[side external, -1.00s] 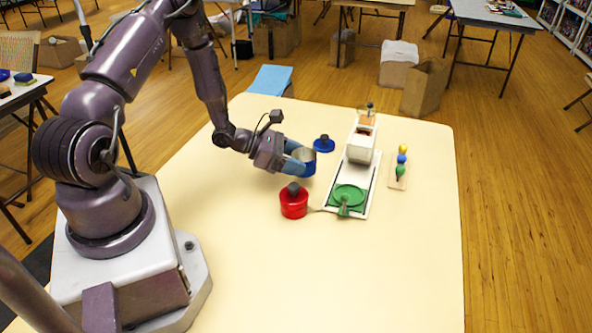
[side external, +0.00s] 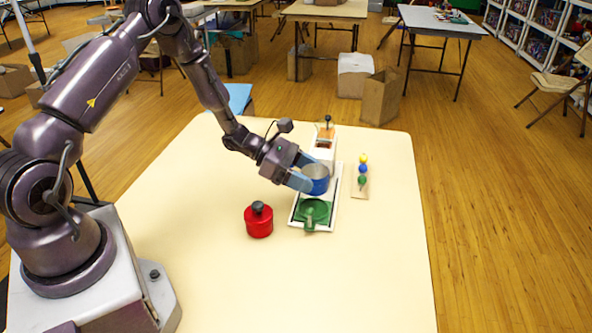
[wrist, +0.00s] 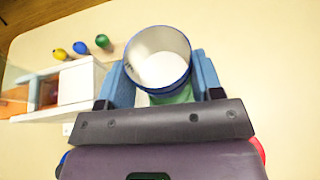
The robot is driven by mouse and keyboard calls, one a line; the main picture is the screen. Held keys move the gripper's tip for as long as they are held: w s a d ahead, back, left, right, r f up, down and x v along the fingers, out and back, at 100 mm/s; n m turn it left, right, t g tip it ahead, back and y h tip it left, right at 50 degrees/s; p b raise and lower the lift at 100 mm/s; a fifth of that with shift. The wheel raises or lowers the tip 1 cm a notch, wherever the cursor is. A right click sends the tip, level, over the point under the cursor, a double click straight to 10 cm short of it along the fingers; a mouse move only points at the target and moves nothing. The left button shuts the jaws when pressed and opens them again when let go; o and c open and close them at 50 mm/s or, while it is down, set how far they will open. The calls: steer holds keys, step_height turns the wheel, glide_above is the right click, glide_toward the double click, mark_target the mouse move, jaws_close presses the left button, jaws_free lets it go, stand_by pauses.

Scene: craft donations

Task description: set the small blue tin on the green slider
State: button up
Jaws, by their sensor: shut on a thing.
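My gripper (side external: 312,181) is shut on the small blue tin (side external: 317,187), with its blue fingers on either side. The tin is upright and open at the top, with a pale, bare inside. It also shows between the fingers in the wrist view (wrist: 160,72).
A small board with yellow, blue and green balls (side external: 362,180) lies to the right. The near table is clear.

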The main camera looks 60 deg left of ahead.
mark_target(305, 208)
steer(key=shift+f, duration=2.55)
steer(key=shift+f, duration=0.65)
steer(key=o, duration=0.6)
steer(key=shift+o, duration=0.2)
steer(key=shift+v, duration=5.6)
